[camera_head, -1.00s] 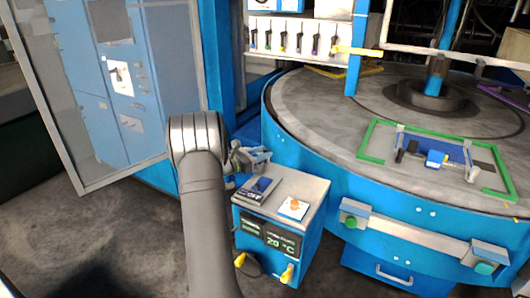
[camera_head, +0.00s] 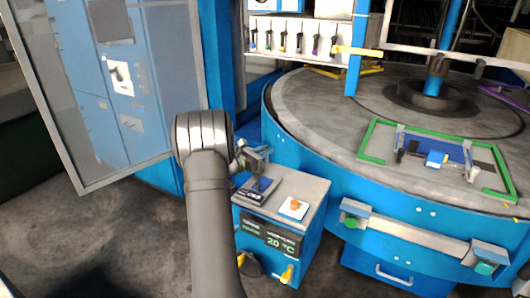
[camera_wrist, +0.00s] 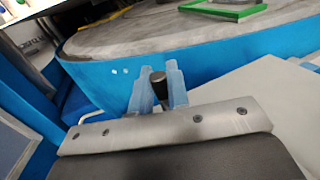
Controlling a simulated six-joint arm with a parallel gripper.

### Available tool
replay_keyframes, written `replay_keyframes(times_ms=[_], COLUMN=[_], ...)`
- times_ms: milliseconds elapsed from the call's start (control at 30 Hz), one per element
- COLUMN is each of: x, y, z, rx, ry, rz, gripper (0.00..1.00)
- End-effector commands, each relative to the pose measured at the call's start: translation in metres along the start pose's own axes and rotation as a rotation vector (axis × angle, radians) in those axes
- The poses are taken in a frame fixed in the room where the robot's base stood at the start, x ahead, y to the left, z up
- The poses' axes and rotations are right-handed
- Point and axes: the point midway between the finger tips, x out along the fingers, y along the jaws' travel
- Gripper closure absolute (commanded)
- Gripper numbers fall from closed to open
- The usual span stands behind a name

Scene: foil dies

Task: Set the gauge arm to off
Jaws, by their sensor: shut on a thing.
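My gripper (camera_head: 258,170) is at the back left corner of the blue control box, just behind a dark blue switch plate (camera_head: 257,190) that carries light lettering. In the wrist view its two pale blue fingers (camera_wrist: 159,88) are shut on a short dark handle with a rounded grey top (camera_wrist: 159,85). The handle stands up between the fingers. Its lower end is hidden by the gripper, so I cannot tell for sure that it is the gauge arm.
The control box (camera_head: 313,228) has an orange knob (camera_head: 296,204), a green-lit display reading 20 °C (camera_head: 277,239), and a yellow lever (camera_head: 288,274) in front. The large round table (camera_head: 320,125) stands close behind. A glazed door (camera_head: 110,95) is at left.

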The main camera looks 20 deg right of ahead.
Motion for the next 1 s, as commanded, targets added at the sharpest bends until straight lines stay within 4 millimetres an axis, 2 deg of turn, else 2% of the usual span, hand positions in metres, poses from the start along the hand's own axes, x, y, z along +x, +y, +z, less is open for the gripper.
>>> replay_keyframes(times_ms=[367,400,467,800,867,1000], x=[0.000,0.000,0.000,-0.003,-0.008,-0.031], y=[0.001,0.001,0.001,0.002,0.002,0.001], z=[0.001,0.001,0.001,0.001,0.001,0.001], rx=[0.001,0.001,0.001,0.000,0.000,0.000], ry=[-0.001,-0.001,-0.001,0.000,0.001,0.001], rz=[0.038,0.038,0.038,0.038,0.039,0.040], gripper=[1.00,0.79,0.67,0.66,0.66,0.66])
